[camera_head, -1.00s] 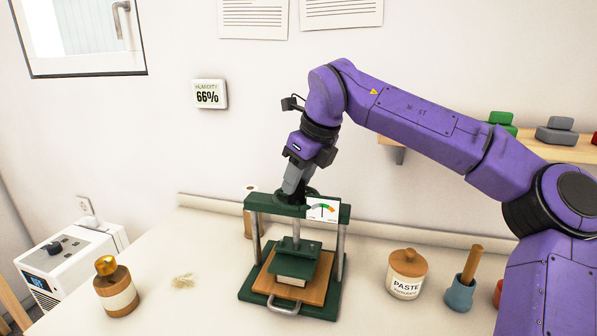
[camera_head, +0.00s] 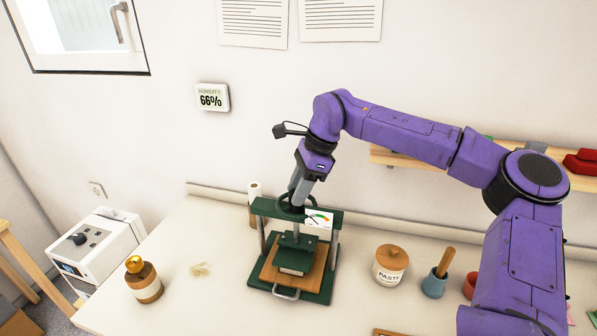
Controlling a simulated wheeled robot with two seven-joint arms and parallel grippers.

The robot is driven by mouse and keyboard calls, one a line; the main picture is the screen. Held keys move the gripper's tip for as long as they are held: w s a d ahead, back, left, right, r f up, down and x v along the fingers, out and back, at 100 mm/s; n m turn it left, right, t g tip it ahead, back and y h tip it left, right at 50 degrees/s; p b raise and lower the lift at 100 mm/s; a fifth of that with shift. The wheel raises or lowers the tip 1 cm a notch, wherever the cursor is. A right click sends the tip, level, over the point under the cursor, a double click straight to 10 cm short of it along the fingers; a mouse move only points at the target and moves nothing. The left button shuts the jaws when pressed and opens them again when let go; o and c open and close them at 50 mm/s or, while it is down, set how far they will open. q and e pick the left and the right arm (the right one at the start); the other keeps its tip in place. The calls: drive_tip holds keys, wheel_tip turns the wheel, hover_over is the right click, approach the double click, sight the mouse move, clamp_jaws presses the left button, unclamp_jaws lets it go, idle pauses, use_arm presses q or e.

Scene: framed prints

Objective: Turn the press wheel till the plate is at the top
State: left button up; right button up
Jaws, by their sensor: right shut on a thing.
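The green press (camera_head: 338,215) stands on the table, with a dark press wheel (camera_head: 284,207) on top of its crossbar. My right gripper (camera_head: 297,203) points down from above and is shut on the wheel's rim. The green plate (camera_head: 296,256) hangs from a short screw below the crossbar, over a pale stack (camera_head: 291,272) on a wooden board (camera_head: 268,272). I cannot tell whether the plate touches the stack. A small gauge card (camera_head: 318,218) with coloured bands sits at the crossbar's right; its needle is too small to read. My left gripper is not in view.
A brown bottle (camera_head: 144,284) stands to the left. A paste jar (camera_head: 390,265), a blue pot (camera_head: 434,284) and a red pot (camera_head: 470,285) stand to the right. A roll (camera_head: 254,195) is behind the press.

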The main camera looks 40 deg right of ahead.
drive_tip(key=shift+w+r+n+g+p, duration=0.15)
drive_tip(key=shift+n+g+p, duration=0.25)
drive_tip(key=shift+n+p, duration=0.9)
drive_tip(key=shift+y, duration=0.3)
drive_tip(key=shift+d, duration=0.1)
drive_tip(key=o, duration=1)
drive_tip(key=shift+o, duration=0.2)
drive_tip(key=shift+f, duration=0.2)
